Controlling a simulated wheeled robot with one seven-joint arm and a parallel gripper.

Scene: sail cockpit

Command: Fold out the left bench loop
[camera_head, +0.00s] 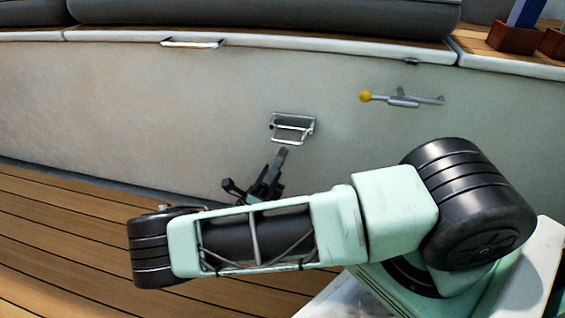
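A metal loop (292,128) with a rectangular frame is on the pale bench front, near the middle of the view. Its lower bar seems to stand a little off the wall. Another flat metal loop or handle (192,43) lies along the bench's upper edge at the left. I cannot tell which one the task calls the left bench loop. My gripper (264,178), dark and partly hidden behind my pale green arm, is just below and left of the middle loop. It looks apart from the loop. Its finger opening cannot be made out.
A metal latch bolt with a yellow knob (365,96) is on the bench front at the right. Grey cushions (265,15) lie on the bench. The wooden deck (70,235) is clear at the left. Wooden holders (513,38) stand at the upper right.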

